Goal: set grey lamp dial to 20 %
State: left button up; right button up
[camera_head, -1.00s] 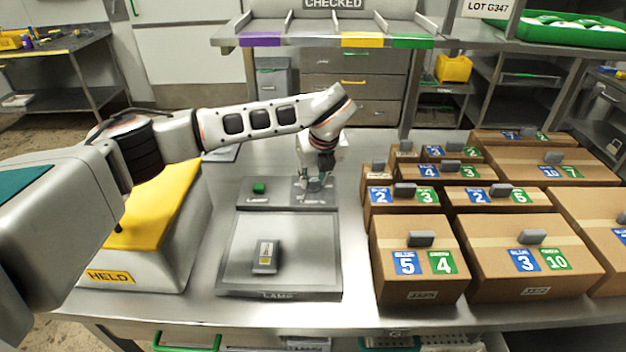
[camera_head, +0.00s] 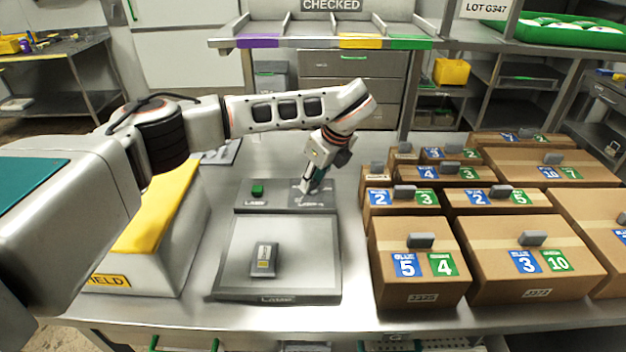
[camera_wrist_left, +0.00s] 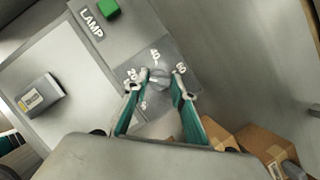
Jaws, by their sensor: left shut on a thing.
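The grey lamp dial (camera_wrist_left: 158,78) sits on a grey plate (camera_wrist_left: 172,62) with printed numbers around it, in the left wrist view. My left gripper (camera_wrist_left: 162,80) has its two fingertips on either side of the dial and is shut on it. In the head view my left gripper (camera_head: 312,183) comes down on the panel behind the lamp plate, and the dial is mostly hidden by the fingers. A green button (camera_head: 257,190) is left of the dial. My right gripper is not in view.
The lamp plate (camera_head: 230,262) in front bears a small grey labelled device (camera_head: 263,260). Cardboard boxes (camera_head: 418,285) fill the table to the right. A shelf marked CHECKED (camera_head: 330,42) is behind.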

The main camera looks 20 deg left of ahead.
pick_arm(q)
jog(key=shift+w+r, duration=0.1)
jog(key=o, duration=1.1)
jog(key=v, duration=1.2)
